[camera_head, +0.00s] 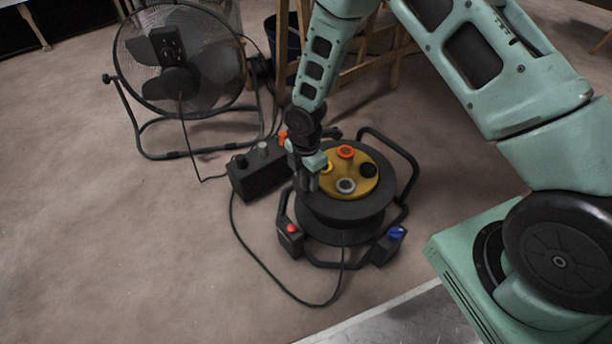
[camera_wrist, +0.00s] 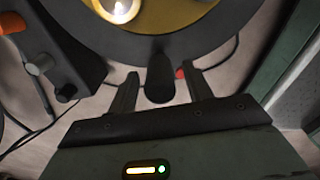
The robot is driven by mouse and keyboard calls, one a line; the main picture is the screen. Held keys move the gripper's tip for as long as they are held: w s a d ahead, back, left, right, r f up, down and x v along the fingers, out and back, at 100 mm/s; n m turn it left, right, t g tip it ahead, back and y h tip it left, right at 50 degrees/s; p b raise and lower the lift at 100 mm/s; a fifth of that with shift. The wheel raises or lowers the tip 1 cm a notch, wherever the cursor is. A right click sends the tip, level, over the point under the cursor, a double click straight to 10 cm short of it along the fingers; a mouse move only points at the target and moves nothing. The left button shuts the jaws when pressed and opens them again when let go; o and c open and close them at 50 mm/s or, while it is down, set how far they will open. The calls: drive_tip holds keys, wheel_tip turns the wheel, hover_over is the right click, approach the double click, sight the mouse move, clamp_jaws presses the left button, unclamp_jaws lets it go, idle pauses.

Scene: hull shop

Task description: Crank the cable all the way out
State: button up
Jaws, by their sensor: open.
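The cable reel (camera_head: 345,212) stands on the floor, a black drum with a yellow top disc (camera_head: 335,185) bearing orange, black and grey round fittings. Its black cable (camera_head: 342,268) leaves the front of the drum and loops along the floor toward a black box. My gripper (camera_head: 308,180) is at the left edge of the reel's top. In the wrist view my gripper (camera_wrist: 160,92) is open, its fingers on either side of a dark upright crank handle (camera_wrist: 160,72), with gaps visible on both sides. The handle is mostly hidden in the head view.
The black box (camera_head: 258,175) with knobs stands just left of the reel. The reel's tubular frame (camera_head: 408,165) carries a red button (camera_head: 292,228) and a blue knob (camera_head: 396,233). A floor fan (camera_head: 178,65) and wooden legs (camera_head: 372,70) stand behind. Floor at left is clear.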

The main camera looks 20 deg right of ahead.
clamp_jaws()
drive_tip(key=p, duration=0.1)
drive_tip(key=s+n+p, duration=0.1)
drive_tip(key=shift+s+d+r+p, duration=0.2)
drive_tip(key=shift+s+p, duration=0.1)
drive_tip(key=shift+p, duration=0.05)
drive_tip(key=shift+s+d+f+n+p, duration=0.15)
drive_tip(key=shift+s+f+n+p, duration=0.15)
drive_tip(key=shift+s+n, duration=0.15)
unclamp_jaws()
drive_tip(key=shift+r, duration=0.1)
wheel_tip(320, 180, up, 17)
drive_tip(key=p, duration=0.7)
drive_tip(key=shift+r+p, duration=0.15)
drive_tip(key=shift+p, duration=0.15)
